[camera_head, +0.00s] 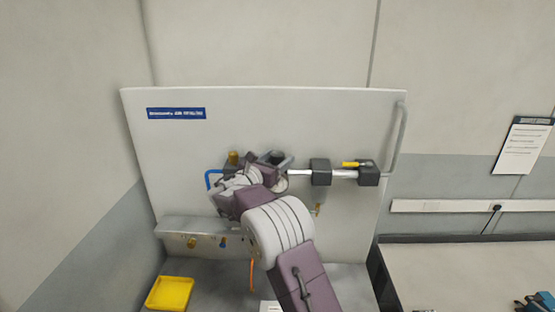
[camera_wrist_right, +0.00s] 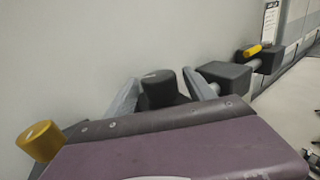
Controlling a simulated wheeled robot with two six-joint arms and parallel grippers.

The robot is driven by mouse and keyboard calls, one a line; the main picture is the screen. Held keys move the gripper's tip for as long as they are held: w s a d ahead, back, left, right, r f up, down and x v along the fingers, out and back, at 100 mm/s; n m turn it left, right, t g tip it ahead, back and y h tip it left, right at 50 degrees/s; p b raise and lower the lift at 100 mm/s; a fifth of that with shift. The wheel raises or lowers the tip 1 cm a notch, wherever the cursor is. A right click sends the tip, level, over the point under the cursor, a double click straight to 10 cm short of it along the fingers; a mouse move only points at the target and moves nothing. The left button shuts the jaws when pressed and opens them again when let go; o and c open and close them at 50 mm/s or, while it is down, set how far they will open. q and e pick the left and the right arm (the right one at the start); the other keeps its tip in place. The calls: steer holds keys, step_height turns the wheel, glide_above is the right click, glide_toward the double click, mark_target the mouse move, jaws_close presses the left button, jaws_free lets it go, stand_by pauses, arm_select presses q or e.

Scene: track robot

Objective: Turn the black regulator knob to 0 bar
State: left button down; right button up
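The black regulator knob (camera_wrist_right: 160,88) stands out from the pale panel in the right wrist view. My right gripper (camera_wrist_right: 160,80) has one grey finger on each side of it. The fingers are apart, but I cannot tell whether both touch the knob. In the head view my right gripper (camera_head: 274,160) is up against the panel (camera_head: 350,120), with the dark knob partly hidden by my own wrist. No gauge or scale reading can be made out. My left gripper is not in view.
A pipe with black blocks and a yellow handle (camera_head: 355,164) runs right of the gripper. A brass-yellow cap (camera_wrist_right: 40,140) sits close on the left. A ledge (camera_head: 180,228) with small fittings, a yellow tray (camera_head: 170,293) and a bench (camera_head: 460,262) are lower down.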

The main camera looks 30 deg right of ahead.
mark_target(273, 163)
steer(key=shift+a, duration=0.1)
steer(key=b+v, duration=0.2)
steer(key=v, duration=0.1)
steer(key=b+v, duration=0.1)
steer(key=shift+s+a+f, duration=0.2)
steer(key=shift+a+f, duration=0.1)
steer(key=v, duration=0.1)
steer(key=b+v, duration=0.1)
steer(key=v, duration=0.2)
steer(key=shift+r+b, duration=0.3)
steer(key=shift+r, duration=0.05)
